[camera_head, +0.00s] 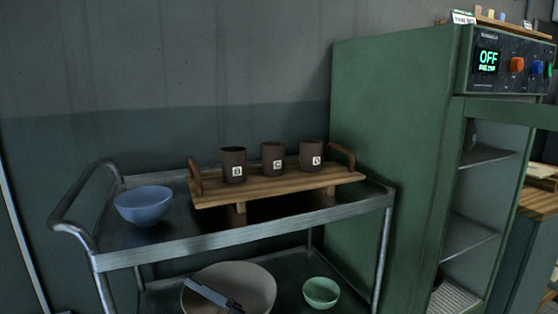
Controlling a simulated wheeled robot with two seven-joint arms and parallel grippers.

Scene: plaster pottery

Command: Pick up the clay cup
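Three dark brown clay cups stand upright in a row on a raised wooden tray (225,199) with two handles. The left cup (232,158), the middle cup (271,153) and the right cup (311,150) each carry a small white label with a dark mark, too small to read surely. The tray rests on the top shelf of a metal cart. Neither of my grippers shows in the head view, and nothing is touching the cups.
A blue bowl (145,208) sits left of the tray on the metal cart (240,240). A large beige bowl (258,285) with a grey tool-like object (212,296) and a green bowl (321,292) are on the lower shelf. A green kiln cabinet (385,150) with an OFF display stands right.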

